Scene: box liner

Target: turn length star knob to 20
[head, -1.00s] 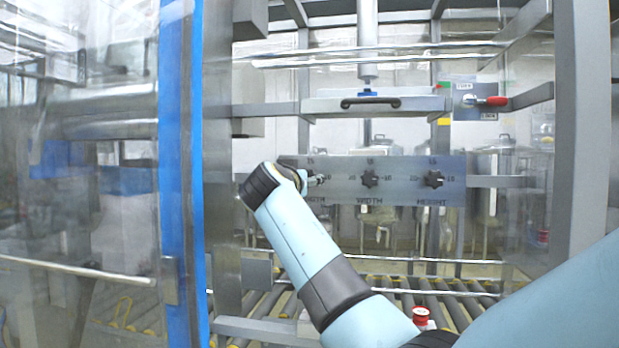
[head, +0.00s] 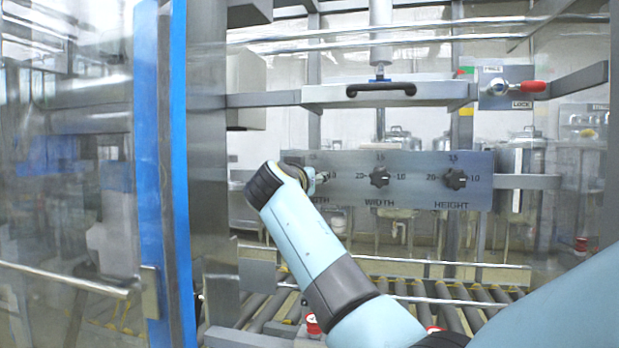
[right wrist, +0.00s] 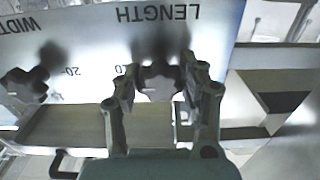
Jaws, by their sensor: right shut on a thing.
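The length star knob (right wrist: 160,82) is dark and sits on the grey panel (head: 410,195) near its left end. In the head view my right gripper and arm hide it. My right gripper (head: 322,178) is at the knob; in the right wrist view its two fingers (right wrist: 160,78) are shut on it, one on each side. The LENGTH label (right wrist: 158,13) appears upside down there. The number that the knob points to cannot be read. My left gripper is not in view.
The width knob (head: 379,175) and height knob (head: 454,179) are to the right on the panel. Above is a bar with a black handle (head: 380,89) and a red-tipped lock lever (head: 532,87). A blue-edged clear door (head: 178,150) stands at left, rollers (head: 470,315) below.

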